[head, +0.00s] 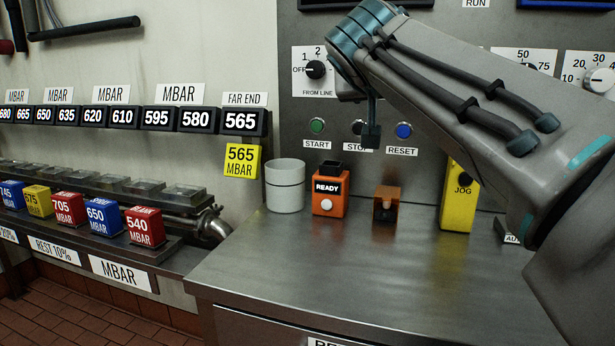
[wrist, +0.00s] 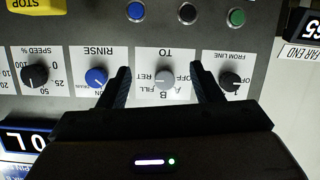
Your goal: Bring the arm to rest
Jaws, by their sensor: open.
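My arm (head: 455,85) reaches in from the right in the head view and bends down in front of the steel control panel (head: 295,30). My gripper (head: 371,130) hangs at its end, partly hidden by the arm, in front of the panel near the STOP button. In the wrist view my gripper (wrist: 160,70) is open, its two dark fingers spread apart. The grey TO knob (wrist: 165,83) shows between the fingers; I cannot tell how far off it is. Nothing is held.
The steel counter (head: 290,270) carries a white cup (head: 284,186), an orange READY box (head: 330,190), an orange-brown block (head: 385,204) and a yellow JOG box (head: 458,202). Its front is clear. Pressure displays (head: 198,119) and coloured MBAR blocks (head: 145,226) line the left.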

